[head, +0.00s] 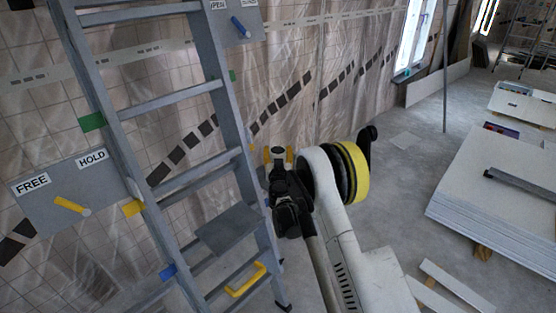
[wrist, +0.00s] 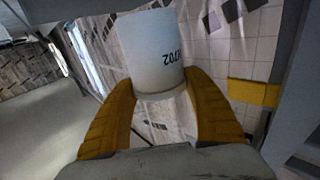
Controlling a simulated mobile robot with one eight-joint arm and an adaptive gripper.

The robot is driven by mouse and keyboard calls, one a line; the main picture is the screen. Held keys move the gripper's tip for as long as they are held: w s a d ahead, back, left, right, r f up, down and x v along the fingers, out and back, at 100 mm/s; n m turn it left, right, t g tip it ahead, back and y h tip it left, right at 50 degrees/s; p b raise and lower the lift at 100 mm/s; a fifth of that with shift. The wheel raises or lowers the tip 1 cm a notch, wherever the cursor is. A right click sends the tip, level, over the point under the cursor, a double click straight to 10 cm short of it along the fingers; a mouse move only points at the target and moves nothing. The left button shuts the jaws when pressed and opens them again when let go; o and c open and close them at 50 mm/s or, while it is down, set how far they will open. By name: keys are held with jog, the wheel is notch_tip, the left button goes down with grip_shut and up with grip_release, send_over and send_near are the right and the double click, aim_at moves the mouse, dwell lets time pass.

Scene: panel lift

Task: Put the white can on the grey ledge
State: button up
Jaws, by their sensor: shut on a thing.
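The white can (wrist: 150,45) with dark print on its side is between the two yellow fingers of my gripper (wrist: 160,92) in the wrist view. The fingers are shut on its near end. In the head view my gripper (head: 278,156) is at mid-picture, just right of the lift's right rail, and the arm largely hides the can. The grey ledge (head: 228,230) sticks out between the rails of the lift, lower and left of my gripper in the head view. Its top looks bare.
The grey ladder-like lift (head: 165,105) stands close on the left. It carries a plate with a yellow lever (head: 70,206) marked FREE and HOLD, a blue lever (head: 240,27) higher up, and a yellow handle (head: 246,280) below the ledge. Stacked white panels (head: 500,190) lie at right.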

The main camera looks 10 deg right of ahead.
jog(key=shift+f+b, duration=0.4)
jog(key=shift+f, duration=0.85)
jog(key=shift+f, duration=0.2)
jog(key=o, duration=1.4)
jog(key=shift+r, duration=0.2)
